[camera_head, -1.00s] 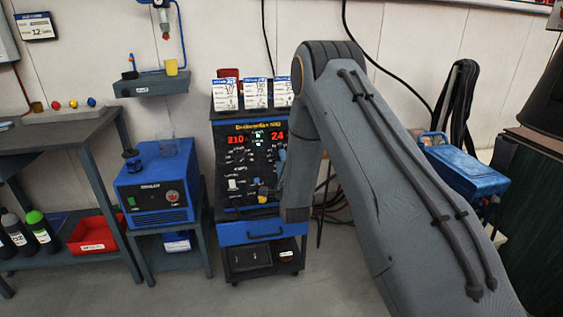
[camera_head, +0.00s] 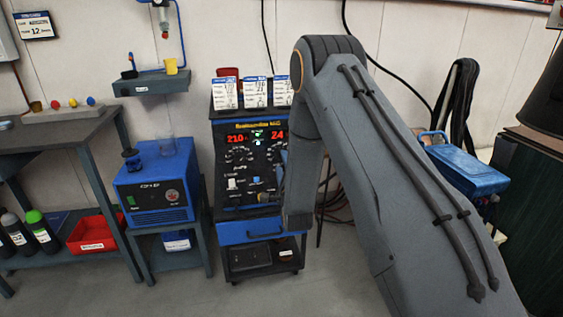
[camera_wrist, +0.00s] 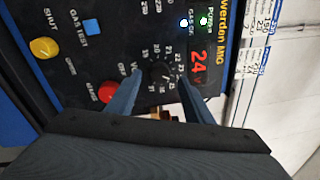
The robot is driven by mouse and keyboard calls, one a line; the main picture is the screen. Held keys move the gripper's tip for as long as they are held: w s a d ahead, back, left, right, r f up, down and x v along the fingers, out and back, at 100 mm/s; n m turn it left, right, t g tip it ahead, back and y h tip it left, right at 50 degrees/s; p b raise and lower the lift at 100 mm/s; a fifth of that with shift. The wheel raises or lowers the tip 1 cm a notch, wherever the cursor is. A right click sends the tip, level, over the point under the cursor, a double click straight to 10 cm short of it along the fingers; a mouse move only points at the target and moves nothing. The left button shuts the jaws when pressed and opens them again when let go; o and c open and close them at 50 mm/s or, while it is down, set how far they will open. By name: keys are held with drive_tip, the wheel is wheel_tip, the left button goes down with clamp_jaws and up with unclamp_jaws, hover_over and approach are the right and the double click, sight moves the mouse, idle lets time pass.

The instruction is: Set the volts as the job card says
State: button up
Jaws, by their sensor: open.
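The blue-and-black welding machine (camera_head: 249,232) stands against the wall, its red displays reading 210 and 24 in the head view. In the wrist view the volts display (camera_wrist: 197,68) reads 24. The black volts knob (camera_wrist: 160,73) sits beside it within a ring of numbers. My gripper (camera_wrist: 160,80) is open, with one blue finger on each side of the knob; I cannot tell whether they touch it. In the head view my arm hides the gripper and part of the panel. Three white cards (camera_head: 255,93) stand on top of the machine; their small print is not readable.
A red button (camera_wrist: 107,92), a blue gas-test button (camera_wrist: 92,26) and a yellow knob (camera_wrist: 43,48) lie near the fingers on the panel. A blue box unit (camera_head: 155,188) stands left of the machine. A workbench (camera_head: 62,137) is further left.

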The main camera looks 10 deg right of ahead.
drive_tip(key=shift+s+a+f, duration=0.1)
drive_tip(key=shift+s, duration=1.05)
drive_tip(key=shift+s+f, duration=0.1)
drive_tip(key=shift+s, duration=1.05)
drive_tip(key=s+r+n+g+p, duration=0.2)
drive_tip(key=s+r+n+g, duration=0.2)
drive_tip(key=s, duration=0.9)
drive_tip(key=s+r+n+g+p, duration=0.2)
drive_tip(key=s+n+g, duration=0.6)
drive_tip(key=s, duration=0.6)
drive_tip(key=s+r+n+g+y+p, duration=0.1)
drive_tip(key=s+r+n+g+p, duration=0.2)
drive_tip(key=s, duration=1.1)
wheel_tip(320, 180, up, 3)
drive_tip(key=n+g, duration=0.4)
drive_tip(key=n, duration=0.2)
drive_tip(key=shift+d+f+n, duration=0.2)
drive_tip(key=shift+d+n, duration=0.1)
drive_tip(key=shift+d, duration=0.05)
